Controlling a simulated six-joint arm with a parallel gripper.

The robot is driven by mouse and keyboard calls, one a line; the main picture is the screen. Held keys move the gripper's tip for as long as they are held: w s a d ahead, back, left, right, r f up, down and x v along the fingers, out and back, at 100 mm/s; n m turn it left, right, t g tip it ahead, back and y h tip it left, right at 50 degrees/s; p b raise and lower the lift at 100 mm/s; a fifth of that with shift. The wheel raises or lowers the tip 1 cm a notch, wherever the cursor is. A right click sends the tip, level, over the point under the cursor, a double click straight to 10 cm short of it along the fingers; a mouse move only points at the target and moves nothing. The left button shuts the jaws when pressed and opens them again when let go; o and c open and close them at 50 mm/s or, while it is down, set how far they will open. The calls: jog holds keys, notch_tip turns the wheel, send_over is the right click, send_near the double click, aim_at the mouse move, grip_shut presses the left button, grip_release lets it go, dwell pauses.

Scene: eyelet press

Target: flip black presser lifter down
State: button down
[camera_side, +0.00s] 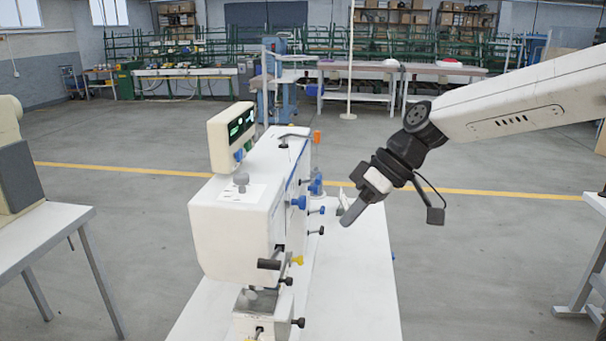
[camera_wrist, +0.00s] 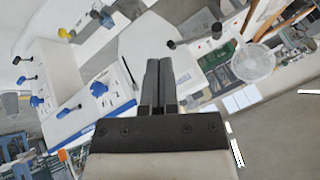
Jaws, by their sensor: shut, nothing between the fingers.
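The white eyelet press (camera_side: 232,230) stands on a white table in the side view. Several levers and knobs stick out of its right side. A thick black handle (camera_side: 268,264) is low at its front, beside a yellow knob (camera_side: 297,260). Black-ended levers (camera_side: 320,231) sit higher up; I cannot tell for certain which black one is the presser lifter. My gripper (camera_side: 346,217) is right of the press, apart from it, pointing down and left. In the wrist view its two dark fingers (camera_wrist: 158,65) are together and empty, with black levers (camera_wrist: 22,80) off to the left.
Blue knobs (camera_side: 299,202) sit near the upper black levers. The white tabletop (camera_side: 355,290) right of the press is mostly clear.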

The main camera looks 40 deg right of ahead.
jog(key=a+r+n+y, duration=0.2)
jog(key=a+r, duration=0.1)
jog(key=r, duration=0.5)
jog(key=shift+w+a+r+n+y, duration=0.2)
jog(key=shift+w+a+n+y, duration=0.15)
jog(key=shift+w+n+y, duration=0.05)
jog(key=shift+a+f, duration=0.1)
jog(key=shift+f, duration=0.05)
send_over(275, 257)
jog(key=d, duration=0.2)
notch_tip(275, 257, down, 6)
jog(key=shift+s+a+f, duration=0.25)
jog(key=shift+a+f, duration=0.05)
jog(key=shift+f, duration=0.35)
jog(key=shift+s+a+f, duration=0.25)
jog(key=shift+a+f, duration=0.05)
jog(key=shift+f, duration=0.35)
jog(key=shift+s+a+f, duration=0.25)
jog(key=shift+a+f, duration=0.05)
jog(key=shift+f, duration=0.35)
